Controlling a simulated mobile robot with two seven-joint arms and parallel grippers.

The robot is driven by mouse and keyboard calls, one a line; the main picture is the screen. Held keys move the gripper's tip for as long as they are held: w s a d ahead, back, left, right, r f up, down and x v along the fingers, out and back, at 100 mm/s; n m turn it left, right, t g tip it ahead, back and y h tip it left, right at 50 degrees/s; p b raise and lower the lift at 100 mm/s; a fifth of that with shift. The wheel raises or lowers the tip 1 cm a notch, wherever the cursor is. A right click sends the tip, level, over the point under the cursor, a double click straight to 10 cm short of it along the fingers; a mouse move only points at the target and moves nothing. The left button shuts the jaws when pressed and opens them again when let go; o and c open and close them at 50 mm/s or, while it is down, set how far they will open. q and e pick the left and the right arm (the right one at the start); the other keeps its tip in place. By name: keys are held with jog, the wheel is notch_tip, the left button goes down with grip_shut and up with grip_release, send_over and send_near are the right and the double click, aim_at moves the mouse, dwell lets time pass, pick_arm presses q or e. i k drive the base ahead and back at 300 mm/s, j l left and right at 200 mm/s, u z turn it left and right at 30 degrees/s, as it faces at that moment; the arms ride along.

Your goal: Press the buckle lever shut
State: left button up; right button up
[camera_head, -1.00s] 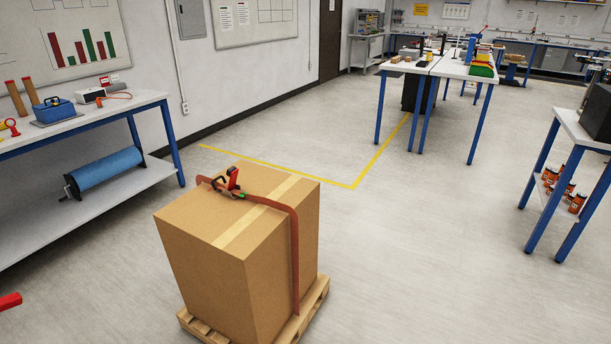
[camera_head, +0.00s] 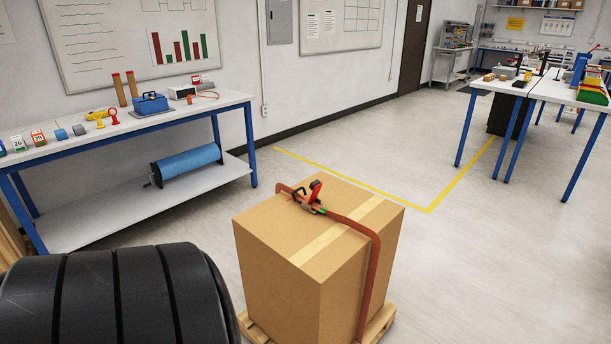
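A large cardboard box (camera_head: 275,262) stands on a wooden pallet (camera_head: 378,325) in the lower middle of the head view. A reddish-brown strap (camera_head: 373,265) runs over its top and down the right side. The buckle (camera_head: 303,199) sits on the strap near the far left top edge of the box. Its red lever (camera_head: 316,189) stands up at an angle from the buckle, so it looks open. A small green spot shows beside the buckle. Neither of my grippers is in view, and nothing touches the lever.
A blue-legged bench (camera_head: 160,120) with a lower shelf holding a blue roll (camera_head: 188,166) stands along the left wall. White tables (camera_head: 545,86) stand at the upper right. Floor to the right of the box is clear. A dark ribbed shape hides the lower left corner.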

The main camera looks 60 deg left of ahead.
aim_at(316, 185)
jog(key=j, duration=2.1)
jog(key=k+j, duration=0.15)
jog(key=j, duration=1.95)
